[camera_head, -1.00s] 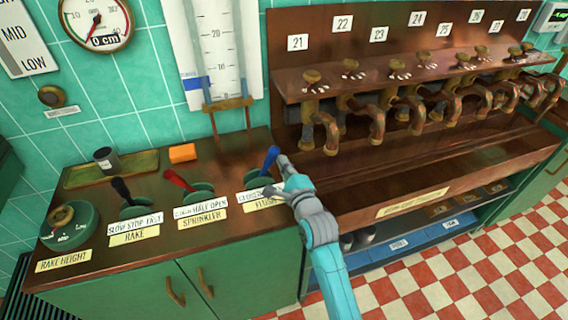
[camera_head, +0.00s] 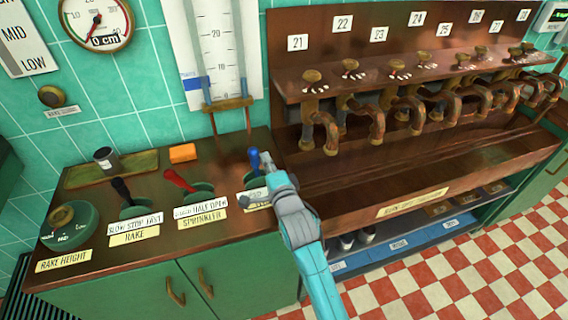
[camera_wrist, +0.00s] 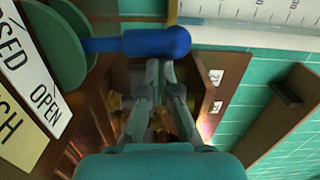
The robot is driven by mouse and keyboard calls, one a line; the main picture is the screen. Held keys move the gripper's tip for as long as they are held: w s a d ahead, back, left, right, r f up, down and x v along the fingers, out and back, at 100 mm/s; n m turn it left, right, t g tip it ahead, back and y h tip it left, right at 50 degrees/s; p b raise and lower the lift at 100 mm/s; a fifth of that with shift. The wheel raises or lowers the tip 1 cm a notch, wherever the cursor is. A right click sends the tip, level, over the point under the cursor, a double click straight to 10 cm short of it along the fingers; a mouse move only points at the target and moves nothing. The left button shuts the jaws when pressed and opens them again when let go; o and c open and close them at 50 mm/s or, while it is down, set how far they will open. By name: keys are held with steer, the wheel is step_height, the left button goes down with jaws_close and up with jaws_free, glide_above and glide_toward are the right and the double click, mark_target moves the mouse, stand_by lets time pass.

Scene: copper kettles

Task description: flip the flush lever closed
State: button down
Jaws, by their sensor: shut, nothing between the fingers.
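The flush lever has a blue handle (camera_head: 254,160) on a round green base on the counter. It stands near upright in the head view. In the wrist view its blue knob (camera_wrist: 158,42) lies across the top, just beyond my fingertips. My gripper (camera_head: 267,165) is shut and empty, at the right side of the handle. In the wrist view the shut fingers (camera_wrist: 164,68) end against or very close to the knob; I cannot tell if they touch. The CLOSED/OPEN plate (camera_wrist: 30,75) shows at left in the wrist view. My arm partly hides the flush labels in the head view.
The red sprinkler lever (camera_head: 180,181) and black rake lever (camera_head: 121,189) stand to the left on the same counter (camera_head: 225,165). An orange block (camera_head: 182,153) lies behind them. A row of copper taps (camera_head: 320,128) over a wooden trough is to the right.

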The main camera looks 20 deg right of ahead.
steer(key=shift+a+r+n, duration=0.1)
steer(key=shift+a+n, duration=1.1)
steer(key=shift+a, duration=0.05)
steer(key=shift+a+n, duration=1.05)
steer(key=shift+n, duration=0.15)
steer(key=shift+f, duration=0.25)
